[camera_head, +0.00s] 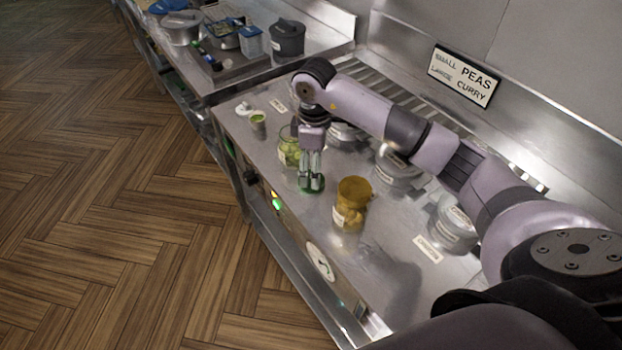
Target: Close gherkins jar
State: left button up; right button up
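A glass jar with pale green contents (288,150), which looks like the gherkins jar, stands on the steel counter, partly hidden behind my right gripper. No lid shows on it, though its top is partly covered from view. My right gripper (311,178) points down just right of and nearer than this jar. Its fingers are around a round green lid (312,187), which they appear to grip; whether the lid touches the counter is hard to tell. My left gripper is not in view.
A yellow-brown jar (351,203) stands close to the right of the gripper. Lidded grey containers (398,170) and (456,225) line the back of the counter.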

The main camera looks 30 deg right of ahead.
jog(key=shift+f+p, duration=0.3)
jog(key=shift+f, duration=0.1)
notch_tip(320, 180, down, 4)
jog(key=shift+w+d+r+p, duration=0.15)
jog(key=shift+r+p, duration=0.05)
jog(key=shift+p, duration=0.5)
jog(key=shift+f, duration=0.4)
jog(key=shift+c, duration=0.6)
jog(key=c, duration=0.8)
